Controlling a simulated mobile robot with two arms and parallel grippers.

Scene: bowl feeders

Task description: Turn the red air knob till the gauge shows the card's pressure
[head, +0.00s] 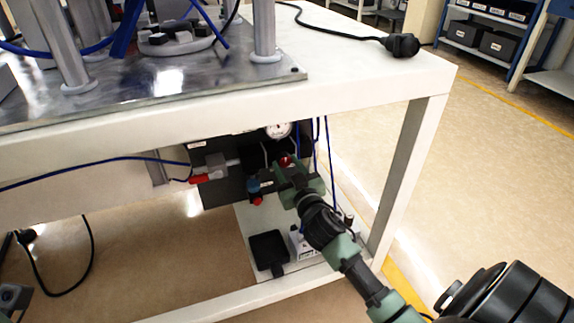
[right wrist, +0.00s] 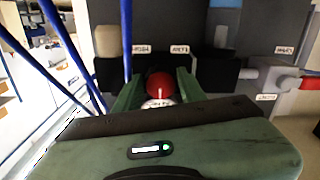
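The red air knob (right wrist: 160,84) is between the two green fingers of my right gripper (right wrist: 161,88) in the right wrist view. A finger lies close along each side of it; I cannot tell whether they press on it. In the head view, a bit of the red knob (head: 285,160) shows beside my right gripper (head: 292,173), under the table. The round white gauge (head: 279,130) is just above, its top cut off by the table edge. Its pale face (right wrist: 157,103) partly shows in the wrist view. The needle reading is too small to tell. I cannot make out the pressure card. My left gripper is out of view.
The white table top (head: 345,88) overhangs the dark panel, and a table leg (head: 405,175) stands right of my arm. Blue air hoses (right wrist: 127,40) run close to the gripper. A red-handled valve (head: 205,175) and a blue-and-red fitting (head: 254,190) sit left of it.

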